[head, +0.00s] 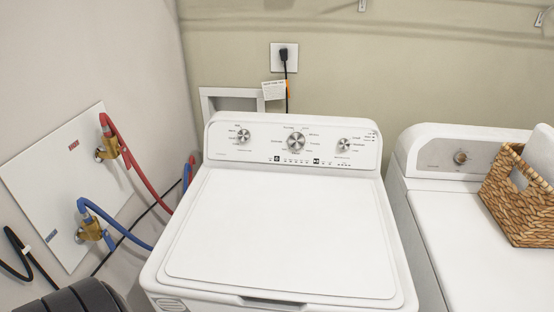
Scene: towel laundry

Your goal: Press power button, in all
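A white top-loading washer (285,235) fills the middle of the head view, its lid closed. Its tilted control panel (215,150) carries a large centre knob (297,141), a left knob (243,136) and a right knob (343,144). Below the centre knob runs a row of small dark marks or buttons (297,161). The labels are too small to read, so I cannot tell which one is the power button. Neither gripper is in view, and nothing touches the panel.
A white dryer (455,245) stands right of the washer with a wicker basket (520,205) on it. Red (135,165) and blue (115,225) hoses run from the left wall panel (45,180). A plugged outlet (284,58) is on the back wall. The washer lid is clear.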

